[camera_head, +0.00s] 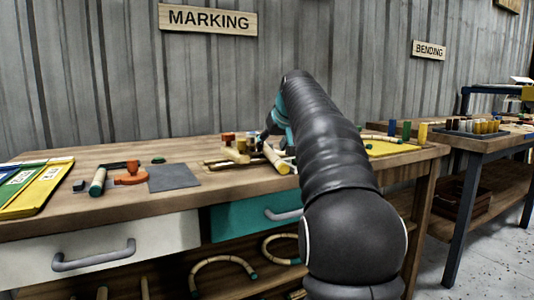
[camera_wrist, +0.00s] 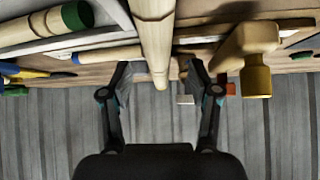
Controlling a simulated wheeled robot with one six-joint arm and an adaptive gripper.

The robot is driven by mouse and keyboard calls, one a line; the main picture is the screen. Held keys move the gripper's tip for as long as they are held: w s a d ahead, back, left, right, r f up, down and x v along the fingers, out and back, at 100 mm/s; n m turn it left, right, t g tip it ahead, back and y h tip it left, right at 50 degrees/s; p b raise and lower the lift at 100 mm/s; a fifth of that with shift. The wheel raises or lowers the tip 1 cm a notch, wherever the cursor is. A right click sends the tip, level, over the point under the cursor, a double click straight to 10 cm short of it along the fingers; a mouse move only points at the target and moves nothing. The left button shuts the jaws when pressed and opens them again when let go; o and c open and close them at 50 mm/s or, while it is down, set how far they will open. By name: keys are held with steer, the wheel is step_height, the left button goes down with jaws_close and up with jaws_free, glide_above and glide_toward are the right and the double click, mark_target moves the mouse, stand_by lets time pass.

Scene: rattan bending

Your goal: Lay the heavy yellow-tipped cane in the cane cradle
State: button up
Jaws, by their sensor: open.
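A thick pale cane (camera_wrist: 155,40) runs between the two fingers of my gripper (camera_wrist: 158,76) in the wrist view. The fingers are open, with a gap on each side of it. No yellow tip shows on its visible part. In the head view a pale cane (camera_head: 276,159) lies on the bench beside my arm, which hides the gripper's fingertips. Pale wooden blocks (camera_head: 237,154) stand just left of it; I cannot tell if they are the cradle. A wooden piece with a yellow end (camera_wrist: 257,80) is right of the fingers in the wrist view.
A green-tipped cane (camera_wrist: 48,22) lies at the wrist view's left. On the bench are an orange clamp-like tool (camera_head: 131,175), a grey mat (camera_head: 174,178) and yellow boards (camera_head: 35,190). A yellow tray (camera_head: 393,148) is right of my arm.

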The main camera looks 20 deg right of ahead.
mark_target(270, 149)
steer(key=shift+x, duration=1.55)
steer(key=shift+d, duration=0.1)
jaws_close()
